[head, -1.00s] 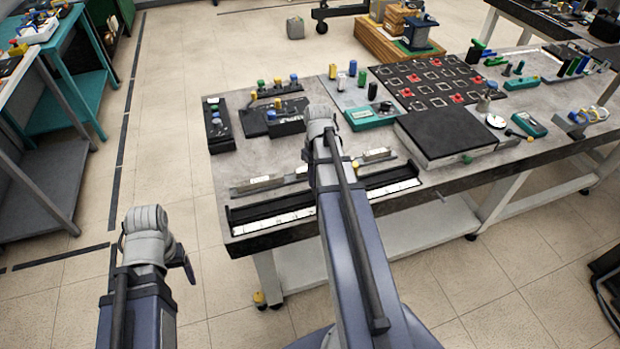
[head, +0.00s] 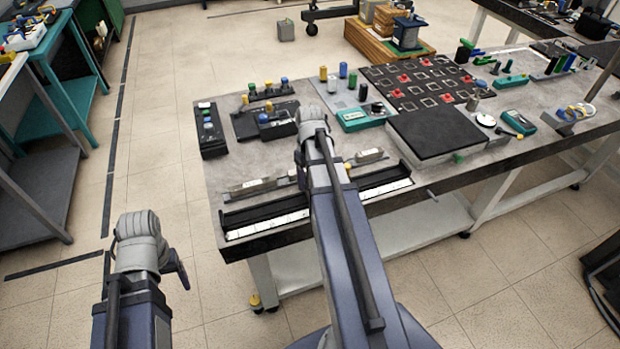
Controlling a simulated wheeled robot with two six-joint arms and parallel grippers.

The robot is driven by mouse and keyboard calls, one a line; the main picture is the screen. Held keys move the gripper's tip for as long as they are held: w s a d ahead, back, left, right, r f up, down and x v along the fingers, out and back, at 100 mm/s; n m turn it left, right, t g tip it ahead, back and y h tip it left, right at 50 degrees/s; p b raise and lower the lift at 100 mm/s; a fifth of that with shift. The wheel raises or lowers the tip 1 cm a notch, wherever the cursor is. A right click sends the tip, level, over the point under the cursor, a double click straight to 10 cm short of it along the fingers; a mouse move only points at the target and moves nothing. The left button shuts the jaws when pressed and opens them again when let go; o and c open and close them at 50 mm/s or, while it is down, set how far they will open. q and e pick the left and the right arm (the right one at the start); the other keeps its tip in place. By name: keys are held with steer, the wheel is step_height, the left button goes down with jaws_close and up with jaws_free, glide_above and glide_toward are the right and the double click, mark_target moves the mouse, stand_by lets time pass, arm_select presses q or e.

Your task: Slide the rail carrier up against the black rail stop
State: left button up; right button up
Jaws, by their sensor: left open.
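A long narrow rail assembly lies along the table's near side. Its pale metal parts show as a left piece (head: 254,188) and a right piece (head: 370,156), with my right arm crossing between them. In front is a black trough with a white graduated strip (head: 268,225). I cannot single out the rail carrier or the black rail stop at this size; my arm may hide part of them. My left gripper (head: 179,268) is open, low at the left, off the table and apart from the rail. My right arm reaches over the rail, its gripper hidden behind the wrist.
A black control box (head: 211,130) and another dark box with knobs (head: 268,119) stand behind the rail. A black flat plate (head: 436,132) lies to the right, with a dark patterned board (head: 420,83) behind it. Floor left of the table is clear.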

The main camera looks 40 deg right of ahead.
step_height(320, 180, up, 8)
steer(key=p, duration=0.7)
steer(key=shift+f, duration=0.2)
steer(key=shift+f, duration=0.1)
steer(key=shift+a, duration=0.35)
steer(key=s+a+n, duration=0.2)
steer(key=s+a, duration=0.1)
steer(key=a, duration=1.3)
steer(key=s+a+n+h, duration=0.1)
steer(key=s+a, duration=0.3)
steer(key=a, duration=1.3)
steer(key=shift+s+n, duration=0.3)
steer(key=shift+n, duration=0.2)
